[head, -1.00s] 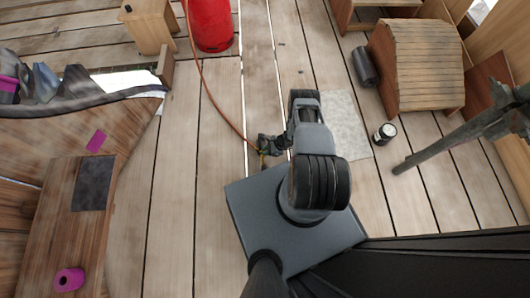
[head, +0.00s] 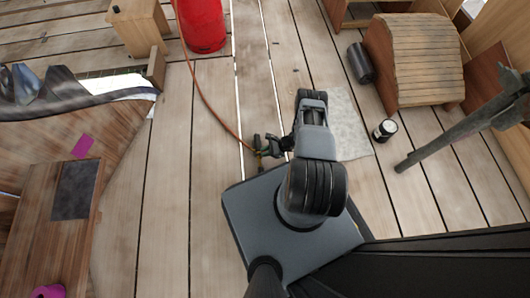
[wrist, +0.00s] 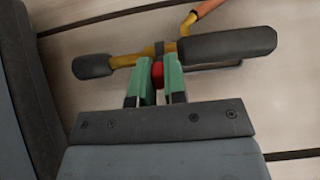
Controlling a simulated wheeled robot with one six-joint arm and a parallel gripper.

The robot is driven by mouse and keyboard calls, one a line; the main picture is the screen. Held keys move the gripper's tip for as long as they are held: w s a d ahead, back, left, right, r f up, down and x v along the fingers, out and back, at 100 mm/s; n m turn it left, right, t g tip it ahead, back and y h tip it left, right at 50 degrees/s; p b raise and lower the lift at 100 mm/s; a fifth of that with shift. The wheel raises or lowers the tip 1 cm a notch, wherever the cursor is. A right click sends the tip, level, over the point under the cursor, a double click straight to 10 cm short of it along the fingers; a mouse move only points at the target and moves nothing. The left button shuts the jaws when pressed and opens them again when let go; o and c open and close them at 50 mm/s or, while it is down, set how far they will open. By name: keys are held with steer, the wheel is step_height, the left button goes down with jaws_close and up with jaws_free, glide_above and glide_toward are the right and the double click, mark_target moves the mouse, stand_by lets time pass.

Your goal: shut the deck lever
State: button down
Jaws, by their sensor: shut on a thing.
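The deck lever shows in the wrist view as a yellow fitting (wrist: 126,60) with a long dark grip (wrist: 228,45) on the right and a shorter dark end (wrist: 92,66) on the left. A small red part (wrist: 158,73) sits at its middle. My gripper (wrist: 157,82) has its green fingers on either side of this red part, shut on the lever. In the head view my gripper (head: 268,147) is low over the deck, just beyond my grey base. The lever is small there and partly hidden by the gripper.
An orange hose (head: 203,92) runs from the fitting toward a red cylinder (head: 202,24). A dark-lidded jar (head: 385,130), a dark roller (head: 361,64) and a slatted wooden box (head: 415,62) stand to the right. A grey post (head: 440,140) slants at far right.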

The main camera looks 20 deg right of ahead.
steer(key=c, duration=1.2)
jaws_free()
steer(key=shift+o, duration=0.2)
steer(key=p+v, duration=0.3)
steer(key=v, duration=1)
steer(key=shift+s+d+r, duration=0.15)
steer(key=shift+d+r, duration=0.1)
steer(key=shift+d, duration=0.05)
